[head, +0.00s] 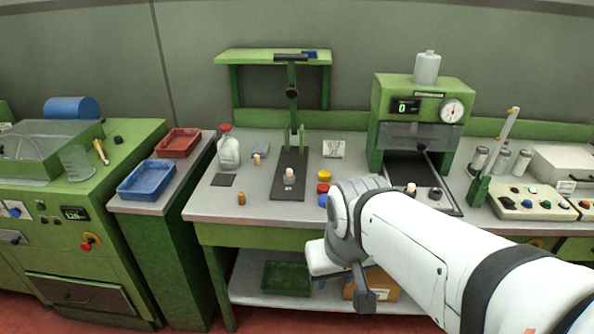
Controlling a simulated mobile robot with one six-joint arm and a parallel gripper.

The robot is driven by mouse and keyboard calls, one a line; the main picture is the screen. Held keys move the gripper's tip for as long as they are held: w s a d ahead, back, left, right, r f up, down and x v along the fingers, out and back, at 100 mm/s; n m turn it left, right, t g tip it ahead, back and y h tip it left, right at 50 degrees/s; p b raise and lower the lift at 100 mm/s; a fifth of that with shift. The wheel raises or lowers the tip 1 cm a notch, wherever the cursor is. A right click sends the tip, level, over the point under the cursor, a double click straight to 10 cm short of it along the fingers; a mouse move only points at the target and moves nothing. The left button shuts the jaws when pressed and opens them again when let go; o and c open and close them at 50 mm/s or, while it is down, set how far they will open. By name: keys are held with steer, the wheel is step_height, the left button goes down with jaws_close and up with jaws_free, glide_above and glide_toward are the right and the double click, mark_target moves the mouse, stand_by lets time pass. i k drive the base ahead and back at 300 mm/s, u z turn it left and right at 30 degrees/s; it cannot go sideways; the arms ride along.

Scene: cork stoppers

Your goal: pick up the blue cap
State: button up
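The blue cap (322,201) is on the grey workbench near its front edge, just left of my arm. It is small in this view, and my arm's white joint comes close to its right side. A red cap (322,188) is directly behind it, and a yellow cap (325,175) is behind that. My gripper (364,296) is low in front of the bench, below and to the right of the blue cap and apart from it. Only a dark end part of it shows, so its opening cannot be made out. I see nothing held.
A press with a dark base (289,185) stands left of the caps, with a stopper on it. A brown cork (241,198) and a white bottle (228,150) are further left. A green machine (425,95) stands behind right. A lower shelf holds a green tray (287,278).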

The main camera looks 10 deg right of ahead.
mark_target(322, 199)
steer(key=u, duration=0.05)
steer(key=i, duration=1)
steer(key=z, duration=0.05)
